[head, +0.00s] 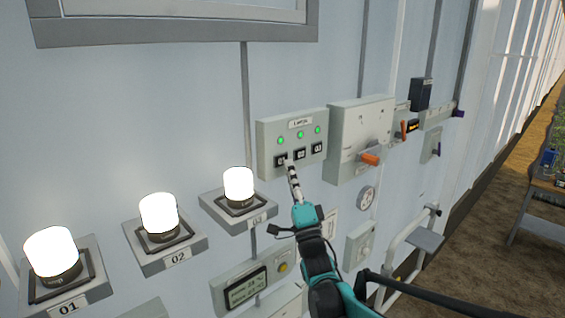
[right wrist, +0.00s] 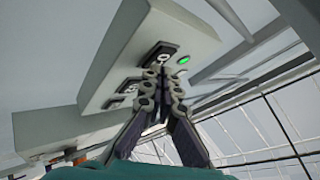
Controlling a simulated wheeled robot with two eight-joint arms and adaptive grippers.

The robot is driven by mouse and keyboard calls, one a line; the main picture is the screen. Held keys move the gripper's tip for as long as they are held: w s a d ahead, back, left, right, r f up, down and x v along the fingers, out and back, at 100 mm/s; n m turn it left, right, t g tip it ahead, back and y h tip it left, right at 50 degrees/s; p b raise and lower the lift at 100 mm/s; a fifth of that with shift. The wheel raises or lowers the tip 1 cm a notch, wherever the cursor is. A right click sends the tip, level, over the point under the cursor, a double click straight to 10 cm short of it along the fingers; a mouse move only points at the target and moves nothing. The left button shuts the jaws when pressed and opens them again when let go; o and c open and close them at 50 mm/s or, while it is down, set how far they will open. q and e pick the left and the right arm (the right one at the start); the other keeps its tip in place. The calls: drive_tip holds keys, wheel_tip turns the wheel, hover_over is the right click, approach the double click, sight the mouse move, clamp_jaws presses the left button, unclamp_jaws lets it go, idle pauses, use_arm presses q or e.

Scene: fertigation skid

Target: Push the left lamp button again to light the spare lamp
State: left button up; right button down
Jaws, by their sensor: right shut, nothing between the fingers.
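A light grey lamp panel (head: 264,133) on the wall has three black buttons and three lit green indicators. Its left button (head: 281,161) is at the tip of my right gripper (head: 292,168). That gripper is shut and empty, its fingertips pointing up at the panel. In the right wrist view the closed fingertips (right wrist: 163,76) are at the lower edge of the left button (right wrist: 161,51), beside a lit green indicator (right wrist: 183,60). I cannot tell whether they touch. Lamp 01 (head: 52,250), lamp 02 (head: 158,212) and lamp 03 (head: 238,183) all glow white. My left gripper is out of view.
Right of the panel is a grey box with an orange handle (head: 370,159). Below are a display box (head: 245,290) and a round wall fitting (head: 366,197). A white pipe frame (head: 405,240) stands lower right. The wall above the panel is mostly clear.

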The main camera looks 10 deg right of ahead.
drive_tip(key=s+d, duration=0.3)
drive_tip(key=s, duration=0.2)
drive_tip(key=shift+d, duration=0.15)
idle(0.3)
drive_tip(key=s+d+f+n+g+h+b, duration=0.1)
drive_tip(key=s+f+n+g+h+b, duration=0.15)
drive_tip(key=f+b, duration=0.55)
drive_tip(key=s+d+f+n+g+h+b, duration=0.1)
drive_tip(key=s+f+g+b, duration=0.2)
drive_tip(key=f, duration=1)
drive_tip(key=s+d+f+n+g+h+b, duration=0.15)
drive_tip(key=f+g+b, duration=0.35)
drive_tip(key=f, duration=0.5)
drive_tip(key=s+f+n+g+b, duration=0.4)
drive_tip(key=s+f, duration=0.6)
drive_tip(key=f, duration=0.5)
drive_tip(key=s+f+n+g+b, duration=0.4)
drive_tip(key=s+f+b, duration=0.4)
drive_tip(key=f, duration=0.7)
drive_tip(key=shift+s+a, duration=0.25)
drive_tip(key=shift+s, duration=0.9)
